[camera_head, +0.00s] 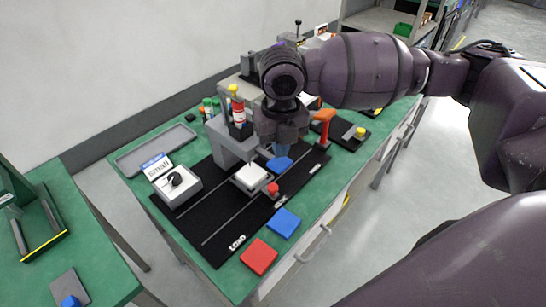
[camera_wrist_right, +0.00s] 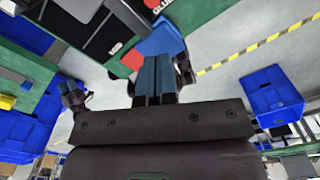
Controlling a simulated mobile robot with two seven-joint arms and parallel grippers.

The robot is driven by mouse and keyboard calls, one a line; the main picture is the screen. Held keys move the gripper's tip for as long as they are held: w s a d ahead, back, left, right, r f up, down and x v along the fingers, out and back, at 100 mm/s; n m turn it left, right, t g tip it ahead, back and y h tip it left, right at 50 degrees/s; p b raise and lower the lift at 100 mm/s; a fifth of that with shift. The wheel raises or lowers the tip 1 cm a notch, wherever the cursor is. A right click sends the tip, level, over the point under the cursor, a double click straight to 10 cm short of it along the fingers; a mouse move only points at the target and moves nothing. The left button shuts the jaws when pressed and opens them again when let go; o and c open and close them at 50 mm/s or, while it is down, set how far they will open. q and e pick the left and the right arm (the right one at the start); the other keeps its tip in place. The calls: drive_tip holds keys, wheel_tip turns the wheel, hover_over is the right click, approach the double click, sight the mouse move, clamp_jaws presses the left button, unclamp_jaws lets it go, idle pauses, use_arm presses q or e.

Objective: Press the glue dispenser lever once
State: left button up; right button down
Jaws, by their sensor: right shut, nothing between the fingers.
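A grey bench stand (camera_head: 228,140) holds a red bottle with a yellow top (camera_head: 237,110) in the head view; it looks like the glue dispenser. I cannot pick out its lever with certainty; my right arm hides part of that area. An orange-red handle (camera_head: 323,118) stands upright to the right of my gripper. My right gripper (camera_head: 283,148) points down over the black mat, right of the stand. It is shut and empty, and its fingers also show in the wrist view (camera_wrist_right: 155,78) in front of a blue pad (camera_wrist_right: 160,40).
A white block (camera_head: 251,177) and a red knob (camera_head: 272,188) are on the black mat (camera_head: 228,215). Blue (camera_head: 284,222) and red (camera_head: 259,256) squares lie along the green bench's front. A grey tray (camera_head: 155,150) and a dial box (camera_head: 177,186) are at left.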

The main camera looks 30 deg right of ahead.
sight(280, 162)
use_arm(q)
drive_tip(key=shift+s+f, duration=0.15)
drive_tip(key=shift+f, duration=0.25)
use_arm(e)
drive_tip(key=shift+f, duration=1.25)
use_arm(q)
drive_tip(key=shift+r, duration=0.4)
use_arm(e)
drive_tip(key=shift+f, duration=0.7)
use_arm(q)
drive_tip(key=shift+t, duration=0.4)
drive_tip(key=shift+w+r+p, duration=0.25)
drive_tip(key=shift+r+p, duration=0.3)
drive_tip(key=shift+r, duration=0.25)
drive_tip(key=shift+w+r+p, duration=0.25)
drive_tip(key=shift+r+p, duration=0.35)
drive_tip(key=shift+r, duration=0.25)
drive_tip(key=shift+w+r+p, duration=0.25)
drive_tip(key=shift+r+p, duration=0.3)
drive_tip(key=shift+r, duration=0.25)
use_arm(e)
drive_tip(key=shift+s+r, duration=0.1)
drive_tip(key=shift+r, duration=1.75)
